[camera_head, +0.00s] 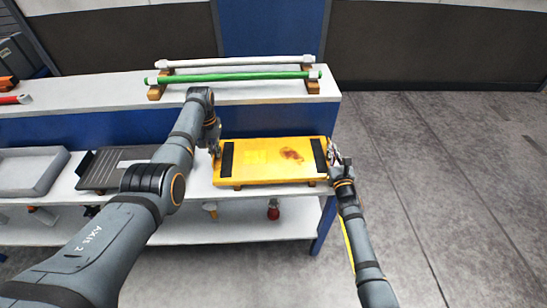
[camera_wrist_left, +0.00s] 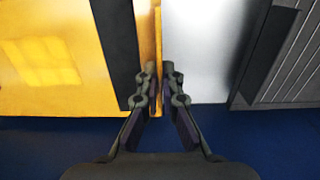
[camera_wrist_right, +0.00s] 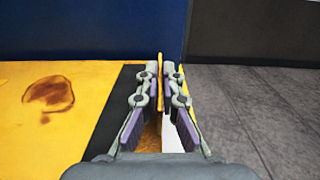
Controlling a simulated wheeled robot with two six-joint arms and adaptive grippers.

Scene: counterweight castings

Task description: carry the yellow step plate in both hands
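The yellow step plate (camera_head: 265,170) lies flat on small brown supports on the white bench. It has a black strip near each end, a paler yellow patch and a brown stain. My left gripper (camera_head: 215,150) is at its left end; in the left wrist view its fingers (camera_wrist_left: 160,78) are shut on the plate's thin yellow edge (camera_wrist_left: 158,35). My right gripper (camera_head: 334,160) is at the right end; in the right wrist view its fingers (camera_wrist_right: 162,80) are shut on the yellow edge there. The stain (camera_wrist_right: 48,93) also shows in that view.
A green bar (camera_head: 235,76) and a white bar (camera_head: 240,62) lie on wooden holders on the raised back shelf. A dark ribbed tray (camera_head: 105,168) and a grey tray (camera_head: 30,170) sit left of the plate. The grey floor (camera_head: 450,190) at right is clear.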

